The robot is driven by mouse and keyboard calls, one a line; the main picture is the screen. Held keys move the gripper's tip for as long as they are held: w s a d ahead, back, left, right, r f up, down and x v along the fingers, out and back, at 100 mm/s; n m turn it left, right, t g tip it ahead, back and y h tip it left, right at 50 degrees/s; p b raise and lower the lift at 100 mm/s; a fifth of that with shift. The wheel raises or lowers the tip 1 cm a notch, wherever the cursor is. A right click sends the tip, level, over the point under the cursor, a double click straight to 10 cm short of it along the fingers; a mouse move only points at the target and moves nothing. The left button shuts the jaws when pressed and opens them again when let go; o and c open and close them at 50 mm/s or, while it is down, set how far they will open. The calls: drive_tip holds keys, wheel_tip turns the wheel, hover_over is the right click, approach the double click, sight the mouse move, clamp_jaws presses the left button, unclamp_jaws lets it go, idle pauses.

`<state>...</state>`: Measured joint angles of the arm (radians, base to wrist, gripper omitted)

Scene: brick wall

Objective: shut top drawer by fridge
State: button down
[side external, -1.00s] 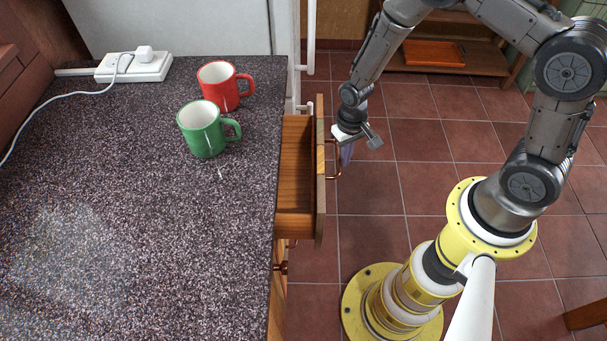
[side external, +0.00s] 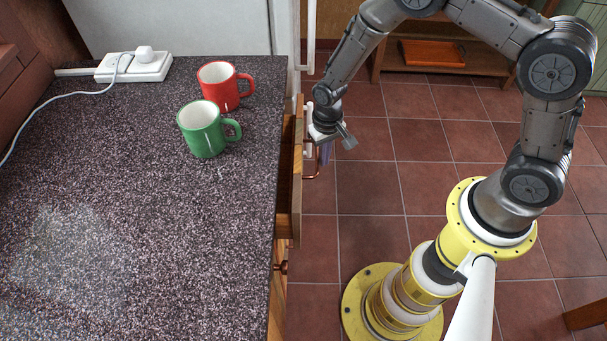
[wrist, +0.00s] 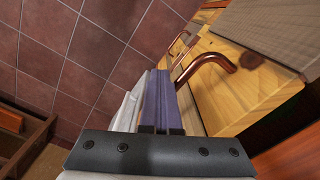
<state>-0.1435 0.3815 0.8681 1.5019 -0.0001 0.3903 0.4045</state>
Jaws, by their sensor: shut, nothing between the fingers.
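The top drawer (side external: 296,190) is wooden and juts only a little from under the counter in the side external view. Its copper handle (side external: 311,176) sits on the front face. The handle also shows in the wrist view (wrist: 212,64), curving out from the drawer front (wrist: 225,90). My gripper (side external: 325,152) is shut and empty, pointing down at the outer side of the drawer front, beside the handle. In the wrist view its fingers (wrist: 158,100) lie close against the drawer front; I cannot tell exact contact. The white fridge (side external: 180,28) stands behind the counter.
The dark speckled counter (side external: 150,230) holds a red mug (side external: 218,88), a green mug (side external: 203,132) and a white power strip (side external: 135,67) with a cable. Another drawer knob (side external: 281,267) is below. A shelf with an orange tray (side external: 431,53) stands behind.

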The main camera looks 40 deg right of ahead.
sight(316, 152)
drive_tip(key=shift+w+a+r, duration=0.8)
drive_tip(key=shift+r, duration=0.2)
idle(0.9)
drive_tip(key=shift+w, duration=0.1)
